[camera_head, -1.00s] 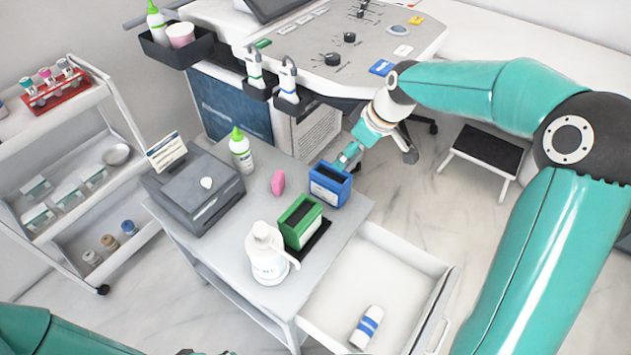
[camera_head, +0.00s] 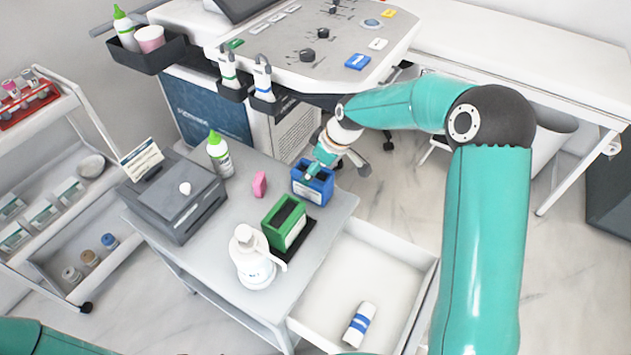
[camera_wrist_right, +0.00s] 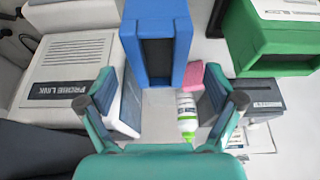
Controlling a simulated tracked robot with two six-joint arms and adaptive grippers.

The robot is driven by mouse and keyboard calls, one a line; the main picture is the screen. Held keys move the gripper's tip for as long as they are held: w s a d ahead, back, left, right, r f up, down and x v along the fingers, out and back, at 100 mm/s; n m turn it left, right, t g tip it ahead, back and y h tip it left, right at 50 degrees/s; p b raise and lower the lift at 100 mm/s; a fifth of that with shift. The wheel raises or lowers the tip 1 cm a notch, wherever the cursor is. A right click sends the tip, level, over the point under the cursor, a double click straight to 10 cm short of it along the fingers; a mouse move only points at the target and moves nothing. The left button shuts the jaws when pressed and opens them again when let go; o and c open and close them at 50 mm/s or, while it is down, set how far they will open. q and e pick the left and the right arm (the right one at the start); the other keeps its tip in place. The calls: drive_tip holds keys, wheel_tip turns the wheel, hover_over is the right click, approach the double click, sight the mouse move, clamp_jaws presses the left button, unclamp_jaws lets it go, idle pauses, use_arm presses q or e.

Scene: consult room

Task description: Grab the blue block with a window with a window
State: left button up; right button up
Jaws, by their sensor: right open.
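The blue block with a window (camera_head: 313,184) stands upright on the grey cart top (camera_head: 225,262), near its far right edge. It is a blue box with a dark window-like opening and a pale label. In the right wrist view the blue block (camera_wrist_right: 157,45) lies straight ahead, just beyond my fingers. My right gripper (camera_head: 314,172) is at the block's upper side in the head view. In the wrist view the right gripper (camera_wrist_right: 165,100) is open, its fingers apart with nothing held between them. My left gripper is not visible; only part of the left arm shows.
A green block (camera_head: 285,222) stands beside the blue one. A white pump bottle (camera_head: 254,262), pink block (camera_head: 260,184), green-capped bottle (camera_head: 219,158) and grey printer (camera_head: 175,195) share the cart top. An open drawer (camera_head: 400,262) holds a white-and-blue roll (camera_head: 359,325).

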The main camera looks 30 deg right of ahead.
drive_tip(key=x, duration=0.4)
drive_tip(key=shift+d, duration=0.15)
drive_tip(key=shift+w+r, duration=0.1)
drive_tip(key=shift+r, duration=0.05)
clamp_jaws()
